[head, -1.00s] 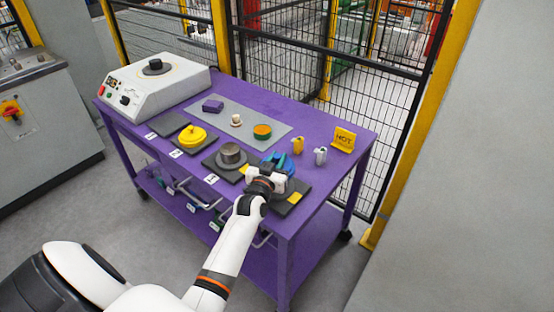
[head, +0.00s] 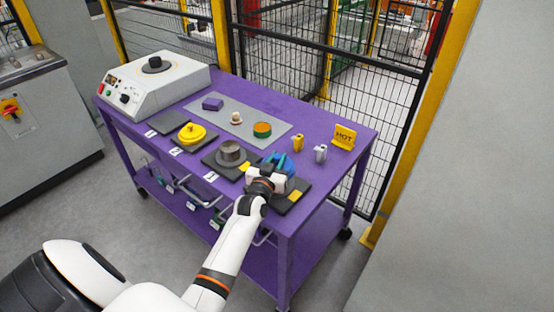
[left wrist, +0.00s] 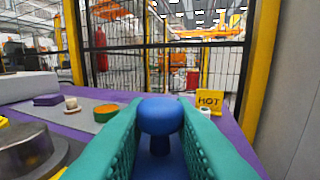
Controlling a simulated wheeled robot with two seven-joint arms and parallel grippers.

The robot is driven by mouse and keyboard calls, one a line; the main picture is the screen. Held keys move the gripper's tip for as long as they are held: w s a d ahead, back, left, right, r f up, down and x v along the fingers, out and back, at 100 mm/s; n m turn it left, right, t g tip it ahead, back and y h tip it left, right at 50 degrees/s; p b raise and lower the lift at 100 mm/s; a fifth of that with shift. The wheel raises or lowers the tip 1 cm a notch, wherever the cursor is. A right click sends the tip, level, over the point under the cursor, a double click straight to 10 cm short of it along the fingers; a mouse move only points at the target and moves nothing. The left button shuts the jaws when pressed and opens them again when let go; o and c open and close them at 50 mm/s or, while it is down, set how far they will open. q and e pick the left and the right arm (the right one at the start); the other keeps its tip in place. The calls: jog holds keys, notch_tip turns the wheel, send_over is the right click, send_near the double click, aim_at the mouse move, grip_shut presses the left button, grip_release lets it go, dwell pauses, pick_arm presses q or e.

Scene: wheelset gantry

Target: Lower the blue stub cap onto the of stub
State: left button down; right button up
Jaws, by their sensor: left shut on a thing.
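The blue stub cap (head: 282,160) is in my left gripper (head: 272,170), over the rightmost dark pad (head: 292,197) at the front right of the purple cart. In the left wrist view, the cap's rounded blue knob (left wrist: 162,116) stands between the two green fingers, which are shut on it. The left hand and wrist cover what lies under the cap, so I cannot tell whether it touches anything. A dark grey stub (head: 230,152) stands on the neighbouring dark pad to the left; it also shows in the left wrist view (left wrist: 22,150). My right gripper is not in view.
The purple cart top (head: 335,180) also holds a yellow cap (head: 192,133), a grey mat (head: 225,122) with small parts, a white heater box (head: 150,85), a yellow HOT sign (head: 343,138) and two small clips (head: 320,153). A black mesh fence (head: 320,85) stands behind.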

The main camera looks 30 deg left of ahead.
pick_arm(q)
jog(key=shift+f+b, duration=1)
jog(key=shift+f, duration=0.55)
jog(key=c, duration=1.2)
grip_release()
jog(key=shift+r, duration=0.1)
jog(key=shift+o, duration=0.2)
jog(key=shift+s, duration=0.1)
jog(key=v, duration=1.2)
jog(key=shift+b, duration=0.35)
